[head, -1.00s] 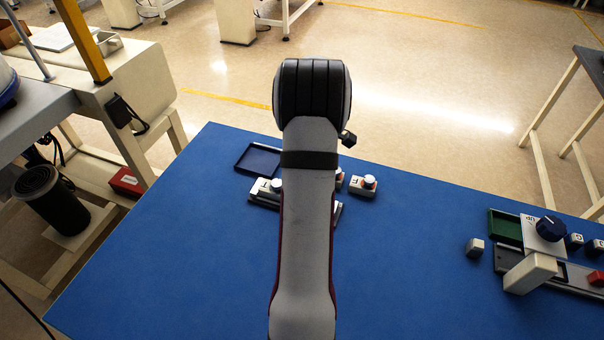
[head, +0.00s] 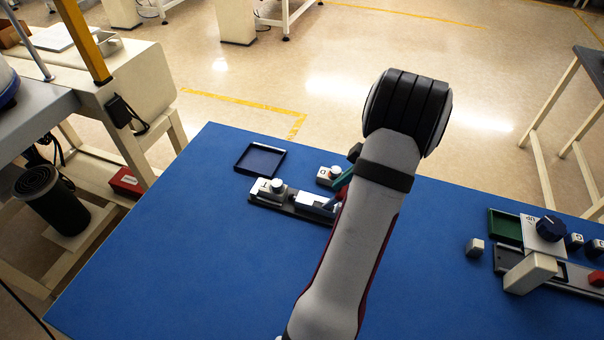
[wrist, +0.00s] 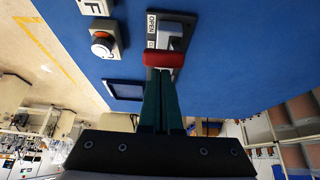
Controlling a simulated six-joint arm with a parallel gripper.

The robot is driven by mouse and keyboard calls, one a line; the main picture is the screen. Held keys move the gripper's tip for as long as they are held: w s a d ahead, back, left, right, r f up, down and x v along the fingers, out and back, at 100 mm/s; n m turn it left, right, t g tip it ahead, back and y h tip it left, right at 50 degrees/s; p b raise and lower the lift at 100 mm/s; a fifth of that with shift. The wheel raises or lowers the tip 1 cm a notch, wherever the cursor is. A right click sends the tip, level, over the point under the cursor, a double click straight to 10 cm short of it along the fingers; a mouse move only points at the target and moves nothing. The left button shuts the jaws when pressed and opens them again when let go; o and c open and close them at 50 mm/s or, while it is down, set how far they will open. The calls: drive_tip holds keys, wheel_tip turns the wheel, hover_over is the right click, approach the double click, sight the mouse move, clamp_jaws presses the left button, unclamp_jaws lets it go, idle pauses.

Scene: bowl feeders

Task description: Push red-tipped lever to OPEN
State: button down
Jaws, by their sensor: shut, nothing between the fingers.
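The red lever tip (wrist: 163,60) shows as a red bar in the wrist view, across the near end of the lever fixture (wrist: 170,30). A white OPEN label (wrist: 151,25) lies beside the lever's grey block. My gripper (wrist: 161,75) is shut and empty, its teal fingers together right at the red tip. I cannot tell whether they touch it. In the head view the fixture (head: 290,203) lies on the blue table, its right end hidden by my arm. My gripper is mostly hidden there.
An empty navy tray (head: 260,160) sits behind the fixture. A small block with a round knob (head: 328,176) stands close to my gripper. The table's front left is clear.

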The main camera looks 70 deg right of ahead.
drive_tip(key=shift+s+f, duration=0.25)
drive_tip(key=shift+s, duration=0.35)
drive_tip(key=w+r, duration=0.3)
drive_tip(key=w, duration=0.1)
drive_tip(key=s+r, duration=0.6)
drive_tip(key=s, duration=0.1)
drive_tip(key=shift+s, duration=0.15)
idle(0.3)
